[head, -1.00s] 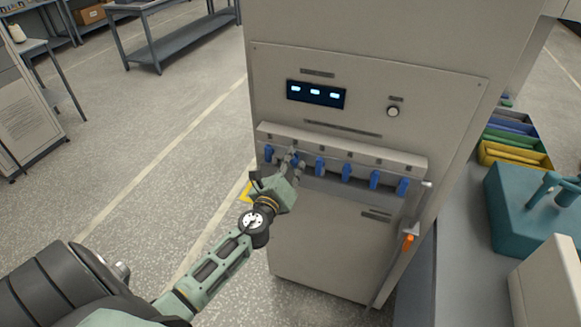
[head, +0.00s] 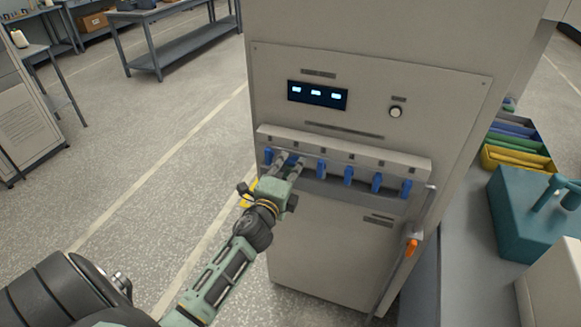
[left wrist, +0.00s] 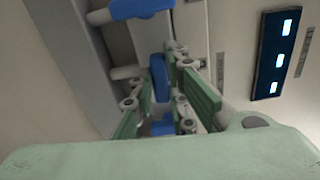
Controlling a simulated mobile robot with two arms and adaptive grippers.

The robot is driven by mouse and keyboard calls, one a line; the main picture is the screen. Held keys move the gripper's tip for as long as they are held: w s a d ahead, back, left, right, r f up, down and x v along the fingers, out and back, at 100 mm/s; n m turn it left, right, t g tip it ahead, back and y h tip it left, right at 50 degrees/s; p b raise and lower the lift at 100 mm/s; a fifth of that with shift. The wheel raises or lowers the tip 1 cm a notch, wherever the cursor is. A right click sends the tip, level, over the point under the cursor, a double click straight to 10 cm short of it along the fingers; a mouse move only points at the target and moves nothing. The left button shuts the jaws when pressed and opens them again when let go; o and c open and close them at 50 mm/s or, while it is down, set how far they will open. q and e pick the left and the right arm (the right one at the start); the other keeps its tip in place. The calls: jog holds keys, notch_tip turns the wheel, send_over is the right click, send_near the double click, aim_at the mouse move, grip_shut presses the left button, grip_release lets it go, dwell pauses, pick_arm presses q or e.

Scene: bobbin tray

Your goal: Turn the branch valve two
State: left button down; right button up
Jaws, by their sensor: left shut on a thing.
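A row of blue valve handles sits under the grey ledge of the cabinet. My left gripper (head: 289,159) is at the second handle from the left, branch valve two (left wrist: 158,78), with one finger on each side, shut on it. In the left wrist view this handle lies crosswise to its neighbour (left wrist: 132,8), about a quarter turn apart. In the head view the fingers partly hide it. The first handle (head: 268,156) and third handle (head: 321,169) hang down on either side. My right gripper is out of view.
The ledge (head: 345,153) runs just above the handles. A lit display (head: 317,95) and a round knob (head: 395,112) are higher on the panel. A lever with an orange grip (head: 411,249) is at the right. Open floor lies left of the cabinet.

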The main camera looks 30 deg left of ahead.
pick_arm(q)
jog(key=shift+f+n, duration=0.1)
jog(key=shift+n, duration=0.6)
jog(key=c, duration=1.7)
grip_release()
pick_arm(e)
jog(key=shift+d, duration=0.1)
pick_arm(q)
jog(key=shift+s, duration=0.1)
jog(key=v, duration=1.2)
